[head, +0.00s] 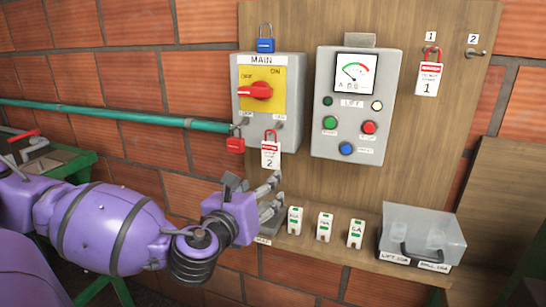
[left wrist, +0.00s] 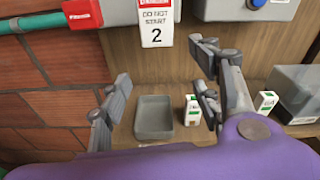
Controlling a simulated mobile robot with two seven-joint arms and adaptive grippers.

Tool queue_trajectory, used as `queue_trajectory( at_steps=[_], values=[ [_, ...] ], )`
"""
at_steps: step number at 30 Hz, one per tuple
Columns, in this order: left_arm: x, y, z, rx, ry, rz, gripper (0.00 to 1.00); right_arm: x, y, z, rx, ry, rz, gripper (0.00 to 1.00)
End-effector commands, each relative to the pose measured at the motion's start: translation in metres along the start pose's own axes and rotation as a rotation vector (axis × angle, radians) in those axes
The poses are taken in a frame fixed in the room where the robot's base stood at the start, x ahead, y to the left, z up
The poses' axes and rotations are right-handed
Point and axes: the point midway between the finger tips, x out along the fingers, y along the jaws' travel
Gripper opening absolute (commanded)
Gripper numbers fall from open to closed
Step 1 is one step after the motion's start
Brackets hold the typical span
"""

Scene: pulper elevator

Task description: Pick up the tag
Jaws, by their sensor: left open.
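A white-and-red tag marked 2 (head: 271,154) hangs by a red loop below the MAIN switch box (head: 295,120). It also shows at the top of the left wrist view (left wrist: 156,30). A second tag, marked 1 (head: 428,84), hangs from the hook under label 1 on the wooden board. My left gripper (head: 272,196) is open and empty, just below tag 2 and apart from it. Its fingers (left wrist: 162,85) spread on either side below the tag in the left wrist view. My right gripper is out of view.
A red padlock (head: 235,143) hangs left of tag 2, and a blue padlock (head: 265,42) sits atop the box. The shelf below holds a grey tray (left wrist: 154,118), several white fuses (head: 325,227) and a clear lidded box (head: 422,235). A green pipe (head: 120,115) runs along the brick wall.

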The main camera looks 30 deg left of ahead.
Motion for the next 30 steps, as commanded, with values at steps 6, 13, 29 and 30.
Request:
queue_trajectory(
  at_steps=[6,13,29,30],
  values=[
    [-0.002,-0.006,0.047,0.167,-0.105,0.0,0.58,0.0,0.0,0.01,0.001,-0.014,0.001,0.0],
    [0.023,-0.006,0.051,0.173,-0.108,0.003,0.58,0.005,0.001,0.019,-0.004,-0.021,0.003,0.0],
    [0.072,-0.009,0.06,0.17,-0.107,-0.001,0.58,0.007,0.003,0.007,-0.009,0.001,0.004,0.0],
    [0.072,-0.009,0.06,0.17,-0.107,-0.001,0.58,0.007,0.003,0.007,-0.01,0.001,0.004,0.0]
  ],
)
